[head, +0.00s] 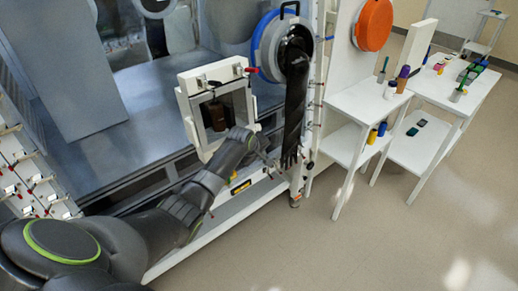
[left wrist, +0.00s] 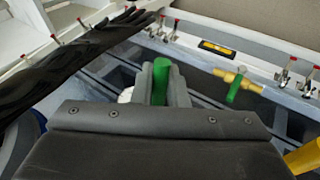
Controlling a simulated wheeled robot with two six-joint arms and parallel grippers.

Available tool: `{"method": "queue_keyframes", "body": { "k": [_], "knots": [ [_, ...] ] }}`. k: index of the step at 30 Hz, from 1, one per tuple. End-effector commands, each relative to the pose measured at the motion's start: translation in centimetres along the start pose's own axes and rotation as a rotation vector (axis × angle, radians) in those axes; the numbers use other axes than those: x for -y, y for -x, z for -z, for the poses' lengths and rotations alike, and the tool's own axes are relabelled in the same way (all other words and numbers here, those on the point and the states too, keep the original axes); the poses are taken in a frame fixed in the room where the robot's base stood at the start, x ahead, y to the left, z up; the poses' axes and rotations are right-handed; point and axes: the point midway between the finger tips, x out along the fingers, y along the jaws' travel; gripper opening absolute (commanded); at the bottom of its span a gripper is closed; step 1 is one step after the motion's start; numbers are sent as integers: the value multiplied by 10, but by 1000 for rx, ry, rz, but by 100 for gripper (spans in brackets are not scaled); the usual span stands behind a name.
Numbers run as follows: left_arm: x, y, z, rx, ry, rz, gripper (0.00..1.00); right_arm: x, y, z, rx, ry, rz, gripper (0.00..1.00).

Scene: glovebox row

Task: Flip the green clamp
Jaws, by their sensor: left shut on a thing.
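My left gripper (left wrist: 161,76) is shut on an upright green handle, the green clamp (left wrist: 162,88), in the left wrist view. The top of the handle shows between the fingers; its lower part and base are hidden by the gripper. In the head view my left gripper (head: 262,147) is in front of the glovebox, just right of and below the small white-framed chamber, and the clamp cannot be made out there. My right gripper is in neither view.
A brass valve (left wrist: 238,77) with a green handle stands right of my gripper. Red-tipped clamps (left wrist: 286,72) line the frame. A black glove (head: 292,112) hangs from the port at right. White tables (head: 368,98) stand farther right; the floor between is clear.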

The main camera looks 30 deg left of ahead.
Motion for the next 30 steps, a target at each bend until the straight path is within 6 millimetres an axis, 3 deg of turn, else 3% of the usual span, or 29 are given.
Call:
{"method": "queue_keyframes", "body": {
  "k": [6,24,25,29,30],
  "knots": [
    [-3,5,2,70,47,5,0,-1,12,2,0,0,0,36],
    [-4,5,0,102,67,5,0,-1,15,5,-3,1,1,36],
    [-4,5,0,102,67,5,16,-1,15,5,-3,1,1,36],
    [-4,5,0,102,67,5,32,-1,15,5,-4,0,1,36],
    [-4,5,1,101,66,5,32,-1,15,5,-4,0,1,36]
  ]
}}
